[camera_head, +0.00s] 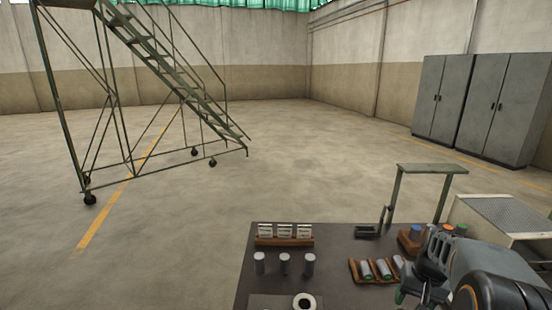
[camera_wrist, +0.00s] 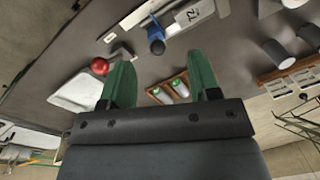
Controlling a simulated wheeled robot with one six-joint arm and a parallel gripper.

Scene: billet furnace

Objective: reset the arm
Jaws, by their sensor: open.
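My gripper (camera_wrist: 162,75) is open, with its two green fingers spread apart in the wrist view. Nothing shows clasped between them. Beyond the fingertips, a wooden rack (camera_wrist: 155,93) with green-ended cylinders (camera_wrist: 180,87) appears in the gap; the distance is hard to tell. In the head view my arm comes in at the lower right, over the right part of the dark table (camera_head: 340,288). The gripper (camera_head: 415,299) there is low in the picture, near the wooden rack (camera_head: 354,272), and partly cut off by the bottom edge.
Three grey cylinders (camera_head: 284,264) stand before a wooden card holder (camera_head: 284,241). A white ring (camera_head: 304,301) lies nearer. The wrist view shows a red ball (camera_wrist: 99,66), white tray (camera_wrist: 72,97) and blue-and-black part (camera_wrist: 156,42). Rolling stairs (camera_head: 150,100) and cabinets (camera_head: 480,105) stand beyond open floor.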

